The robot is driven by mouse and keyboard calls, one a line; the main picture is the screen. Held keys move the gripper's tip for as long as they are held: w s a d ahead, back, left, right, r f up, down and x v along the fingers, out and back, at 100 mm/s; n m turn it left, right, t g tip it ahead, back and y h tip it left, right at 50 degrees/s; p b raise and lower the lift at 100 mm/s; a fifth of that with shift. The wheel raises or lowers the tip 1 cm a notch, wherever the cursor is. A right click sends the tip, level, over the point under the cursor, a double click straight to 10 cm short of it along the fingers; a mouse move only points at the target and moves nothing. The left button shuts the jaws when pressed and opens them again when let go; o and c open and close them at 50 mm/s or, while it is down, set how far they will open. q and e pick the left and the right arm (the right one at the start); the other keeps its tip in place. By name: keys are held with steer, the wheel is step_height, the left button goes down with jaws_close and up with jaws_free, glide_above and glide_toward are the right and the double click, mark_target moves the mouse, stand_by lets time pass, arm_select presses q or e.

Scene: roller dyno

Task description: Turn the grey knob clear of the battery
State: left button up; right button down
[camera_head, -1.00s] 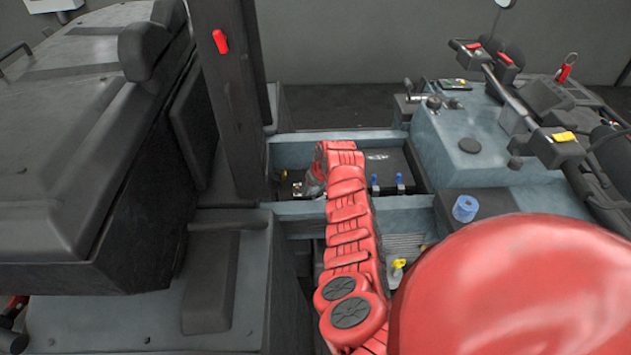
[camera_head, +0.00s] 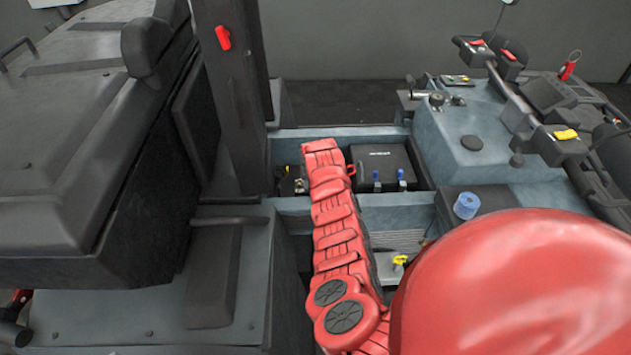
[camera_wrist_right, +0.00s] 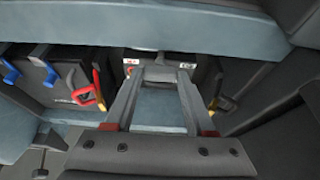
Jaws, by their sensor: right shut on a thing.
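The battery (camera_head: 383,168) is a black box in the grey-blue bay, with blue clips at its front edge. In the right wrist view its dark side (camera_wrist_right: 68,82) shows at the left, with a red handle (camera_wrist_right: 83,96). My right arm reaches into the bay left of the battery and hides its own gripper in the head view. In the right wrist view my right gripper (camera_wrist_right: 162,73) is shut at its tips on what appears to be the grey knob (camera_wrist_right: 160,58), mostly hidden between the fingers. My left gripper is not in view.
A dark upright post (camera_head: 235,95) stands left of the bay. A blue cylinder (camera_head: 466,205) sits on the right deck. A yellow-topped part (camera_head: 400,261) lies nearer. The grey-blue bay wall (camera_head: 390,200) runs in front of the battery. My red arm covers the lower right.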

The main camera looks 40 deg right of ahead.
steer(key=shift+c, duration=1.2)
jaws_free()
steer(key=shift+r, duration=0.15)
steer(key=b+v, duration=0.1)
steer(key=v, duration=1.6)
steer(key=shift+s+d+r, duration=0.1)
